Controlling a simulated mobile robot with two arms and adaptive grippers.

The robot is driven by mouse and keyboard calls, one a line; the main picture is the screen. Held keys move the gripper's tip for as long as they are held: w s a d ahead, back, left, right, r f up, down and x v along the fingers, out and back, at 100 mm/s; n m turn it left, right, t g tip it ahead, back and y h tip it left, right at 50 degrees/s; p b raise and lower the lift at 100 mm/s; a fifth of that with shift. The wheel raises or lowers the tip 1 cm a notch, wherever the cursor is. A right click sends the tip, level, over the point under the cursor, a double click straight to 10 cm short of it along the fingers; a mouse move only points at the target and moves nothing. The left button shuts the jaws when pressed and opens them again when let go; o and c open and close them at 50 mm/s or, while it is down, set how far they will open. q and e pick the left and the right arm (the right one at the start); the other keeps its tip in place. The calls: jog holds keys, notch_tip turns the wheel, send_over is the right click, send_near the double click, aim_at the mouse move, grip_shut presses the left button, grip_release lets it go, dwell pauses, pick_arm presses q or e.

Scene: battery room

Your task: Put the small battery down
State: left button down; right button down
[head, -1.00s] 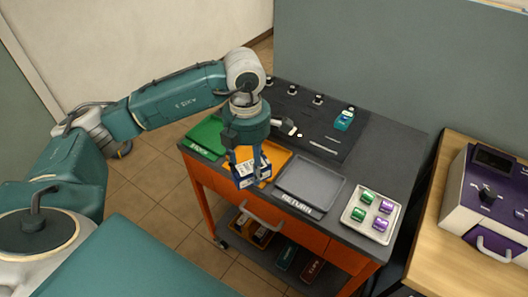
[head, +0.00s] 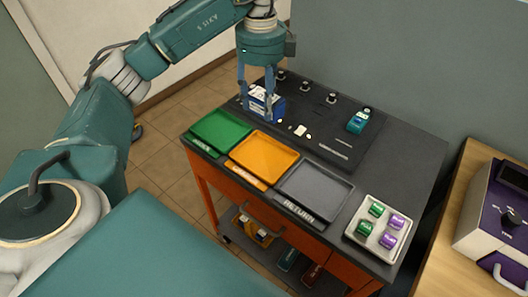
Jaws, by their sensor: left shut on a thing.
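My left gripper (head: 256,108) points down at the far left of the cart and is shut on a blue-and-white battery (head: 260,103). The battery is between its two fingers, in front of or over the left part of the black mat (head: 315,112), beyond the green tray. Whether its underside touches the mat I cannot tell. My right gripper is not in view.
Green (head: 218,132), orange (head: 264,157) and grey "RETURN" (head: 313,190) trays look empty along the cart's front. A teal battery (head: 358,121) and several knobs stand on the mat. A pale tray (head: 363,238) holds green and purple cells. A purple-and-white device (head: 495,215) stands at right.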

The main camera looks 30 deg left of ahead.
pick_arm(q)
notch_tip(320, 180, down, 18)
jog(key=shift+r+p, duration=0.25)
jog(key=shift+p, duration=0.35)
jog(key=shift+f, duration=0.15)
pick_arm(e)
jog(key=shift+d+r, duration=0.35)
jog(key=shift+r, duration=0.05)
pick_arm(q)
jog(key=shift+f, duration=0.2)
jog(key=c, duration=0.9)
grip_release()
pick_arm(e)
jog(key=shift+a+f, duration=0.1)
pick_arm(q)
jog(key=shift+r, duration=0.15)
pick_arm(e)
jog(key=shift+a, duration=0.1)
